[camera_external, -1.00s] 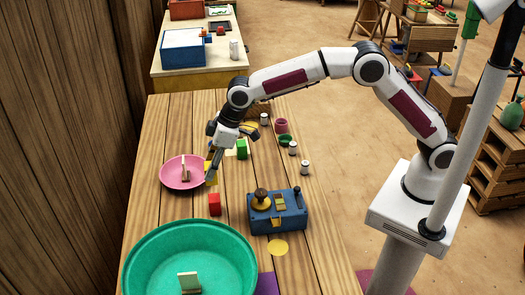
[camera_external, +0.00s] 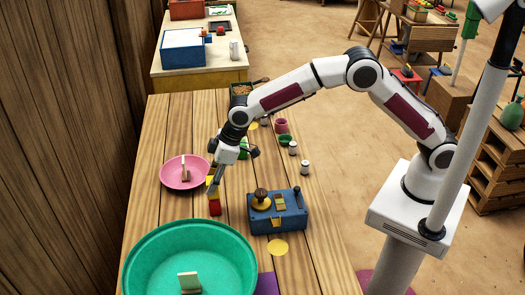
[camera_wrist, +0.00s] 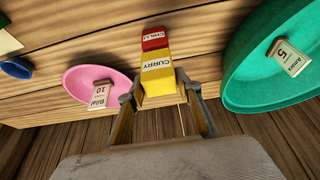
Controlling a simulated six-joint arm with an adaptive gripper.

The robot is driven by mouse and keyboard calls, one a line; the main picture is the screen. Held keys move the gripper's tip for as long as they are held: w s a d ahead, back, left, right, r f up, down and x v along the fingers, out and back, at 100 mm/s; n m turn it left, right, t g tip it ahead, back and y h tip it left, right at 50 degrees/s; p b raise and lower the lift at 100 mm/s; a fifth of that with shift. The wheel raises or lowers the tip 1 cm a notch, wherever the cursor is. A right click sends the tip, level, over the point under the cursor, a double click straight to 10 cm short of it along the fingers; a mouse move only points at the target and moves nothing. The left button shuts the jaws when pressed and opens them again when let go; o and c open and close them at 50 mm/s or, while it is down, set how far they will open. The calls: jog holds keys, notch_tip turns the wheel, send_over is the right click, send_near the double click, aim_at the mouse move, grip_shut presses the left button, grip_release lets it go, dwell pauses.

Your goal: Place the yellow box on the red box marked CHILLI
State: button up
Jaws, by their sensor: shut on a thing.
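The yellow box, labelled CURRY, (camera_wrist: 157,76) is between my gripper's fingers (camera_wrist: 160,95) in the wrist view. My gripper (camera_external: 214,188) is shut on it and points down at the table. The red box marked CHILLI (camera_wrist: 154,39) shows just beyond the yellow box in the wrist view. In the external view the red box (camera_external: 215,208) stands on the table, directly below the yellow box in the picture. The yellow box partly covers the red one, and I cannot tell whether they touch.
A pink dish (camera_external: 172,182) with a card marked 10 is left of the boxes. A large green basin (camera_external: 145,262) holding a card marked 5 is nearer the front. A blue device (camera_external: 277,213) stands to the right. Small jars (camera_external: 305,167) and a green box are farther back.

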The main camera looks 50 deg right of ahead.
jog(key=shift+f, duration=0.55)
jog(key=shift+f, duration=0.1)
jog(key=o, duration=1.2)
jog(key=shift+v, duration=6.1)
